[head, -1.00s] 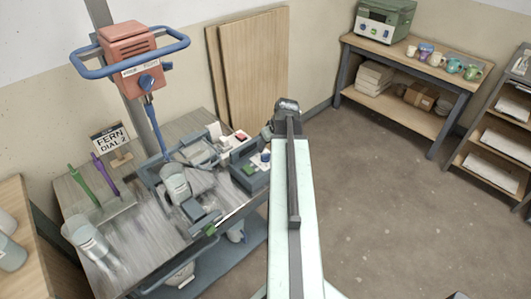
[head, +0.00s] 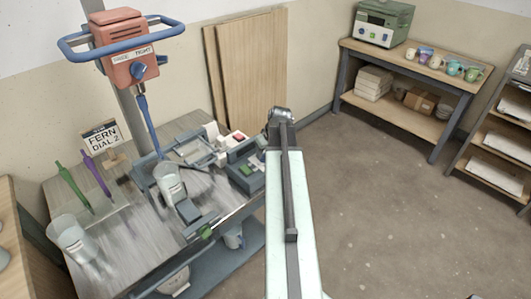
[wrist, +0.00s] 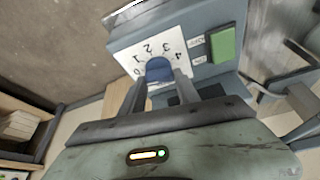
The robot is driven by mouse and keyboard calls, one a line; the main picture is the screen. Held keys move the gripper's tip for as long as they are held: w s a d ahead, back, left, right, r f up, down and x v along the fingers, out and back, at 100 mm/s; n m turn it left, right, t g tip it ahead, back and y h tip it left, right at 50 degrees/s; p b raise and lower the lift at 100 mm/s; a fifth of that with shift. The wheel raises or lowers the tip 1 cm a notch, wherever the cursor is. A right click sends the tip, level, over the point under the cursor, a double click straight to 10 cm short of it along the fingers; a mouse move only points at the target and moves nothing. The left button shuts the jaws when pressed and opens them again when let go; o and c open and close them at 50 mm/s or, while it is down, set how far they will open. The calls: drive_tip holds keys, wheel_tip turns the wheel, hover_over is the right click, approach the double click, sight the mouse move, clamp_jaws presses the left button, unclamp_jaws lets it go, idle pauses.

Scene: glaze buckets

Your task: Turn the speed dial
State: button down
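The blue speed dial (wrist: 158,70) sits on a white number plate (wrist: 150,52) on the grey control box. Numbers from 0 to 4 run around it. My gripper (wrist: 160,78) is open in the wrist view, its two fingers apart on either side of the dial's near part. Whether they touch it I cannot tell. In the head view the control box (head: 240,180) stands at the bench's right end, beside my arm; my fingers are hidden there. A sign (head: 103,139) on the bench reads "FERN DIAL 2".
A green button (wrist: 222,43) is beside the dial plate. A mixer with a red-orange head (head: 128,58) and blue handle stands over the bench. A clear bucket (head: 170,184) and another (head: 72,240) are on the bench. The floor at right is open.

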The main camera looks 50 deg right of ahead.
drive_tip(key=m+h, duration=0.1)
drive_tip(key=m, duration=0.2)
drive_tip(key=shift+a, duration=0.15)
drive_tip(key=m, duration=0.2)
drive_tip(key=m+g+h, duration=0.1)
drive_tip(key=m, duration=0.1)
drive_tip(key=shift+w+m+h, duration=0.15)
drive_tip(key=shift+m+h, duration=0.15)
drive_tip(key=m+g, duration=0.1)
drive_tip(key=m, duration=0.1)
drive_tip(key=m+g, duration=0.1)
drive_tip(key=m, duration=0.1)
drive_tip(key=shift+w+h, duration=0.1)
drive_tip(key=shift+h, duration=0.2)
drive_tip(key=shift+a+m+g, duration=0.1)
drive_tip(key=shift+m+g, duration=0.6)
drive_tip(key=shift+m, duration=1.3)
drive_tip(key=c, duration=0.9)
unclamp_jaws()
drive_tip(key=shift+r, duration=0.1)
